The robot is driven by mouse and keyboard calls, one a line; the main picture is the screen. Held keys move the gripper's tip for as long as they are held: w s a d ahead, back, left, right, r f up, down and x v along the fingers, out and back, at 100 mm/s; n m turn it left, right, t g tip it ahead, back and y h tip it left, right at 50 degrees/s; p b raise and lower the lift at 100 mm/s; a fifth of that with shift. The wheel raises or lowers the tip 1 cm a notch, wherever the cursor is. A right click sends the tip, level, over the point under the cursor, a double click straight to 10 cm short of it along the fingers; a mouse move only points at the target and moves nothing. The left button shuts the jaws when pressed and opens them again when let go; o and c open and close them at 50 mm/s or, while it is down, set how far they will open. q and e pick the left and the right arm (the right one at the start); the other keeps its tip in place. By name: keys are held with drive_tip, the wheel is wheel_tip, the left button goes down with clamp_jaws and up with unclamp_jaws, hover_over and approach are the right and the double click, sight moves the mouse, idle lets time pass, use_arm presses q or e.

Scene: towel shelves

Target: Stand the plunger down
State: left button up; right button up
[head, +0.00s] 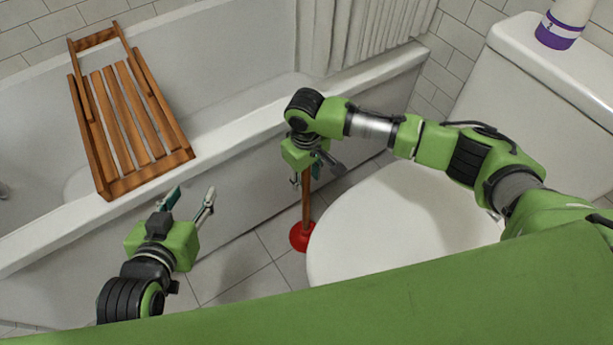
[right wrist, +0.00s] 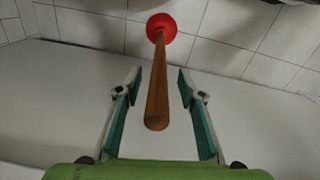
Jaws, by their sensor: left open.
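The plunger has a red cup (head: 301,237) and a brown wooden handle (head: 306,205). The cup rests on the tiled floor between the bathtub and the toilet, and the handle stands about upright. My right gripper (head: 309,178) is above it, at the upper handle. In the right wrist view the handle (right wrist: 161,95) lies between the open fingers (right wrist: 158,78), with visible gaps on both sides. The red cup (right wrist: 161,27) shows beyond the fingertips. My left gripper (head: 190,198) is open and empty near the tub's front edge.
The white bathtub (head: 225,165) runs along the left, with a wooden slatted rack (head: 128,118) across its rim. The toilet lid (head: 405,215) is close to the plunger's right. A white and purple bottle (head: 559,30) stands on the toilet tank (head: 540,75). Some floor (head: 240,268) left of the plunger is clear.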

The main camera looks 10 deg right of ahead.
wheel_tip(320, 180, up, 12)
drive_tip(key=shift+a+r, duration=0.1)
drive_tip(key=shift+s+a, duration=0.1)
idle(0.4)
